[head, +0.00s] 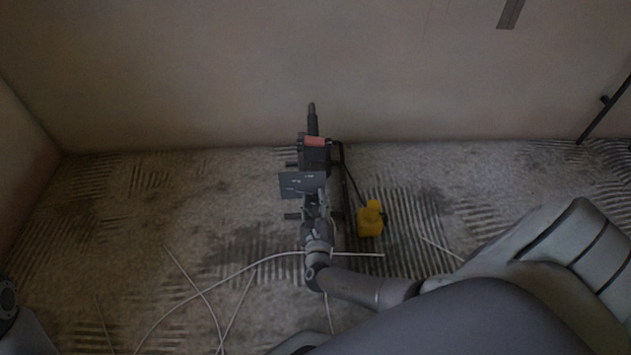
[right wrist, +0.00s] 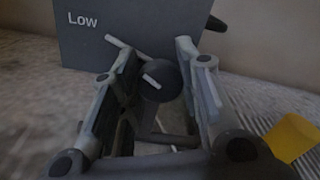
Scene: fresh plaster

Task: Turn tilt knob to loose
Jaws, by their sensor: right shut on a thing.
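A dark round knob (right wrist: 163,88) with a short white pointer line sits between the fingers of my right gripper (right wrist: 157,62) in the right wrist view. The gripper is shut on the knob. The pointer slants towards the upper left. Behind it is a grey panel (right wrist: 150,20) with the word "Low" at its left; any other label is hidden or out of view. In the head view, my right gripper (head: 312,207) reaches up to the device, just below its grey panel (head: 300,184). The knob is hidden there. My left gripper is not in view.
The device has a red part (head: 314,141) and a dark spout-like piece (head: 312,118) near the wall. A yellow object (head: 370,219) stands to the right; it also shows in the right wrist view (right wrist: 292,138). Pale strands (head: 205,288) lie across the ribbed floor.

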